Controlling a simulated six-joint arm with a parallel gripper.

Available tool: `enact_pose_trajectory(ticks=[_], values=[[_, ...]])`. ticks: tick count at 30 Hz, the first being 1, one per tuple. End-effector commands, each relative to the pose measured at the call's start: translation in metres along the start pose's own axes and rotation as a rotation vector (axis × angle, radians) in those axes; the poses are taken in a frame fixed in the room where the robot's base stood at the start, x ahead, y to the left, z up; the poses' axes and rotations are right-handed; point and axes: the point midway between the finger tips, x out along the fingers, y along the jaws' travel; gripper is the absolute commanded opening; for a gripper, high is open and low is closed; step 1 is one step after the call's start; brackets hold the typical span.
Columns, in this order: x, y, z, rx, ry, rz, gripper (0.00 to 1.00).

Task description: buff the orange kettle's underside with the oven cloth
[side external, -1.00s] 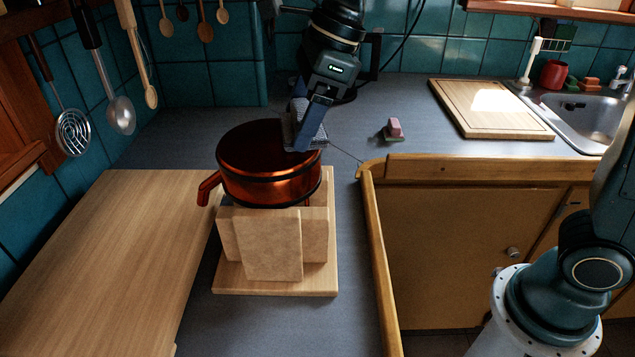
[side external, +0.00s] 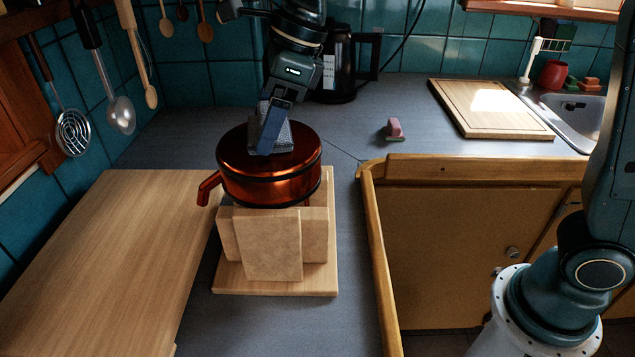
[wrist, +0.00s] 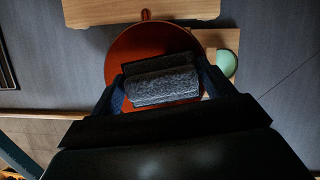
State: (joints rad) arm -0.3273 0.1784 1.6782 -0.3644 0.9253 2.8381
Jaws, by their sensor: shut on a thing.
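The orange kettle (side external: 268,185) looks upside down on a pale wooden stand (side external: 272,245), its flat round underside facing up and its handle or spout pointing left. It also shows in the wrist view (wrist: 130,50). My gripper (side external: 270,140) is shut on a dark grey, fuzzy folded cloth (wrist: 165,85), which I take to be the oven cloth. The cloth is over the middle to back-right part of the underside and seems to touch it; the exact contact is hidden. The blue fingers hide part of the cloth in the side view.
A wooden board (side external: 100,260) lies left of the stand. A black electric kettle (side external: 340,70) stands behind my gripper. A pink and green sponge (side external: 394,128) and a cutting board (side external: 490,108) lie to the right. Utensils hang at the left wall. Counter between stand and sponge is clear.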

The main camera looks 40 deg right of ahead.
Motion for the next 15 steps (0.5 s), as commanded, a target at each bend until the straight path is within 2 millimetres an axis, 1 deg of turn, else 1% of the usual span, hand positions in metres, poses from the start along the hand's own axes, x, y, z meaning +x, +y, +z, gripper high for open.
enact_pose_trajectory(ticks=[15], values=[[0.0035,0.0000,0.0054,0.000,0.002,0.001,0.31]])
